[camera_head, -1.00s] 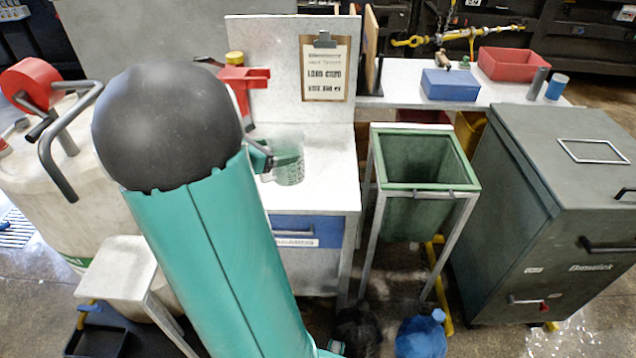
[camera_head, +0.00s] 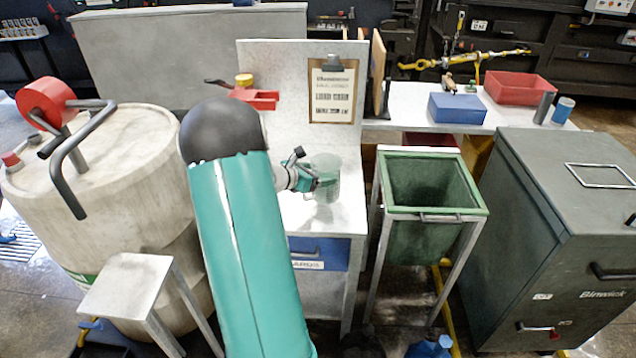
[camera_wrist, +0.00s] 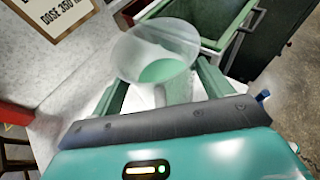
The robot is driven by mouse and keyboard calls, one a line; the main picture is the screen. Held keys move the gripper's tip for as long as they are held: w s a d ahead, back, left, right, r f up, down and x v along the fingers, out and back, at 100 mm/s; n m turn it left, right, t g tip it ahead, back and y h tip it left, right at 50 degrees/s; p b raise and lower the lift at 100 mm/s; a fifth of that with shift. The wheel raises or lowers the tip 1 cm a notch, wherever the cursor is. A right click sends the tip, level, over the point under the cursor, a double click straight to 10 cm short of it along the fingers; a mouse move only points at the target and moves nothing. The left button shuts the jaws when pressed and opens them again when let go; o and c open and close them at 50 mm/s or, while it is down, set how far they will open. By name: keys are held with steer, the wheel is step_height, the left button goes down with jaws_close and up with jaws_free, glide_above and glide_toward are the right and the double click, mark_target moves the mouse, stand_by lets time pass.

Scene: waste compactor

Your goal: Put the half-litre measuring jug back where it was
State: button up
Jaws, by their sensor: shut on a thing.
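The measuring jug (camera_head: 328,172) is clear and roughly upright over the white worktop (camera_head: 300,219). Whether its base touches the top cannot be told. My gripper (camera_head: 313,184) reaches in from the left and is shut on the jug. In the wrist view the jug (camera_wrist: 150,48) is between the two green fingers of my gripper (camera_wrist: 165,88), with its wide mouth visible and pale green inside. Its lower part is partly hidden by the gripper.
A clipboard (camera_head: 332,92) hangs on the back panel, with a red holder (camera_head: 262,100) to its left. A green open bin (camera_head: 432,215) stands right of the worktop, a dark green cabinet (camera_head: 560,230) beyond. A pale drum (camera_head: 110,190) stands left.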

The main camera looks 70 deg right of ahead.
steer(key=shift+s+d+f, duration=0.1)
steer(key=shift+d+f, duration=0.1)
steer(key=shift+f, duration=1.5)
steer(key=shift+f, duration=0.2)
steer(key=o, duration=1.7)
steer(key=shift+r, duration=0.2)
steer(key=v, duration=1.2)
